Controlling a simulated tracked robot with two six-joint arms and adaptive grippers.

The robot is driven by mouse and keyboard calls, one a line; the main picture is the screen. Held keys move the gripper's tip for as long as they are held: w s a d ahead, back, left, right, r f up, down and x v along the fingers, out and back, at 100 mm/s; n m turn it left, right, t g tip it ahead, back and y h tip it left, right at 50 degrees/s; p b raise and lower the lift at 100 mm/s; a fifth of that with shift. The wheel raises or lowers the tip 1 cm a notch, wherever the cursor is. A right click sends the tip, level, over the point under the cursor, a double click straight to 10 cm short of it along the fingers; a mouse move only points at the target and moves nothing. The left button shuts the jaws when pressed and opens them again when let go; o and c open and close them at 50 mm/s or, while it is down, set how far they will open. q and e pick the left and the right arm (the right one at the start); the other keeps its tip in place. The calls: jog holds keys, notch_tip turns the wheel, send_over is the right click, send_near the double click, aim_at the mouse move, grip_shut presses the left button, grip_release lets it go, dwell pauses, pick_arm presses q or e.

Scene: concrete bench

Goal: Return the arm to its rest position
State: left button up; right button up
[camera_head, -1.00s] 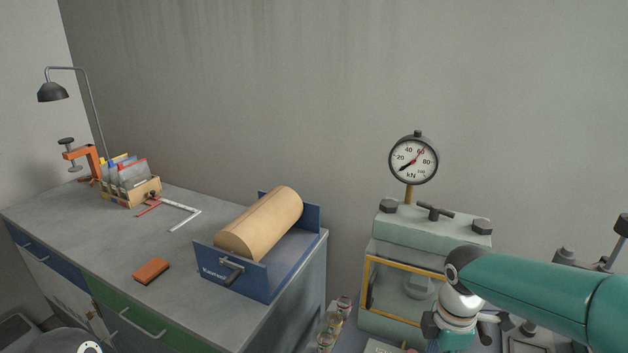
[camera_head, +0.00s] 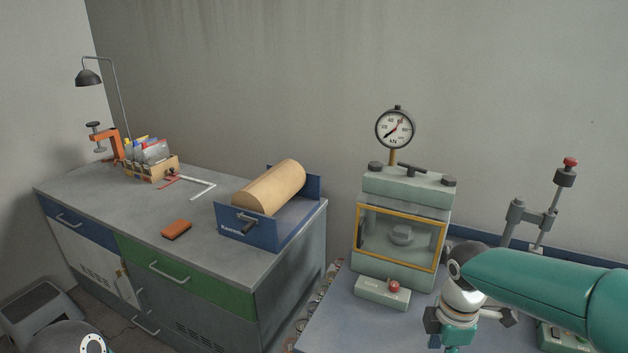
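My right arm comes in from the right as a teal link ending in a grey and white wrist. My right gripper (camera_head: 452,335) is at the bottom edge, in front of the press (camera_head: 405,190) and to the right of its control box (camera_head: 382,291). Its fingertips are cut off by the frame, so its opening is hidden. Only a grey, rounded part of my own body shows at the bottom left. My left gripper is out of view.
The press has a yellow-framed window and a dial gauge (camera_head: 395,129) on top. An orange block (camera_head: 176,230) lies there. A lever stand (camera_head: 532,215) rises behind my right arm.

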jog(key=s+a+f+m+g+y, duration=0.1)
jog(key=s+a+f+m, duration=0.35)
jog(key=s+f, duration=0.35)
jog(key=s+a+f+m+y, duration=0.25)
jog(key=s+f+m, duration=0.3)
jog(key=f, duration=0.55)
jog(key=s+a+f+m+g+y, duration=0.1)
jog(key=s+a+f+m, duration=0.35)
jog(key=s+f, duration=0.4)
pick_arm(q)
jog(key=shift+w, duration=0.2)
pick_arm(e)
jog(key=w+m+t, duration=0.1)
jog(key=w+m, duration=0.2)
jog(key=w+f+m+t, duration=0.1)
jog(key=w+m, duration=0.1)
jog(key=shift+d+t+h, duration=0.2)
jog(key=shift+t+h, duration=0.05)
jog(key=shift+t, duration=0.05)
jog(key=shift+c, duration=0.3)
